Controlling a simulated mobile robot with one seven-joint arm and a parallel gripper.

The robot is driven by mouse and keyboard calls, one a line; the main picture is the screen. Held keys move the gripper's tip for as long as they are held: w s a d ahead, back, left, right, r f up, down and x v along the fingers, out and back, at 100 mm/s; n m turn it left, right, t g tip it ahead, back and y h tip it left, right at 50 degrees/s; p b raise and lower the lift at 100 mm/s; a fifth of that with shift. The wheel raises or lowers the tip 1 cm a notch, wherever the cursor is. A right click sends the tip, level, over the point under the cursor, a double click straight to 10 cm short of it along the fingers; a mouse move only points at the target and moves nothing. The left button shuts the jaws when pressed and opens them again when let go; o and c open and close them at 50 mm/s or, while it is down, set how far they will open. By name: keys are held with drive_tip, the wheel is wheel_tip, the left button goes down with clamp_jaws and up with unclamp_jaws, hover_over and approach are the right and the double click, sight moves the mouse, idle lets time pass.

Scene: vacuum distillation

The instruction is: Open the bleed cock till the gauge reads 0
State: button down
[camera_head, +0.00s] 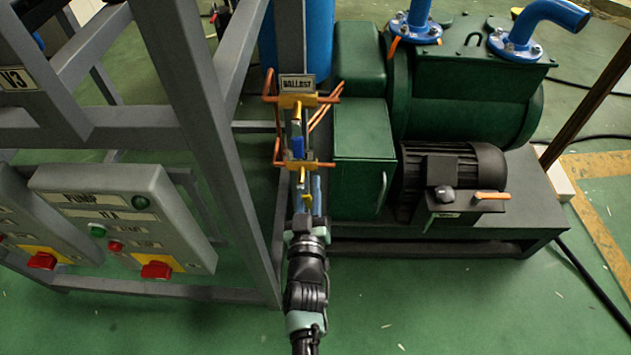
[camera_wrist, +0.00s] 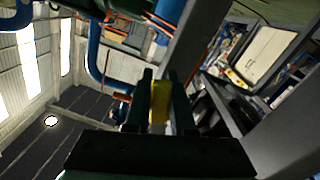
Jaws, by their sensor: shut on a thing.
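My gripper (camera_head: 307,196) reaches up from the bottom of the head view to the front of a brass valve body (camera_head: 303,164) on copper pipework. In the wrist view my gripper (camera_wrist: 159,98) is shut on a yellow lever (camera_wrist: 160,102), with one dark finger on either side of it. The same yellow lever (camera_head: 304,177) shows just below the brass body in the head view, its lower part hidden by the fingers. No label on this valve is readable, so I cannot tell whether it is the bleed cock. No gauge face shows in either view.
Above stand a blue lever (camera_head: 298,147), another yellow lever (camera_head: 296,114) and a plate reading BALLAST (camera_head: 297,83). A grey frame post (camera_head: 215,130) and the pump switch box (camera_head: 125,215) are close on the left. A green cabinet (camera_head: 362,160) and motor (camera_head: 455,175) are on the right.

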drive_tip(key=shift+a+f+m+p, duration=0.1)
drive_tip(key=shift+a+m, duration=0.15)
drive_tip(key=shift+m, duration=0.3)
drive_tip(key=shift+a+r+m+p, duration=0.1)
drive_tip(key=shift+a+m, duration=0.15)
drive_tip(key=shift+m, duration=0.35)
drive_tip(key=shift+a+f+m+p, duration=0.1)
drive_tip(key=shift+a+m, duration=0.15)
drive_tip(key=shift+m, duration=0.3)
drive_tip(key=c, duration=0.8)
unclamp_jaws()
drive_tip(key=shift+o, duration=0.2)
drive_tip(key=shift+s, duration=0.1)
drive_tip(key=s+p, duration=0.2)
drive_tip(key=s, duration=1.1)
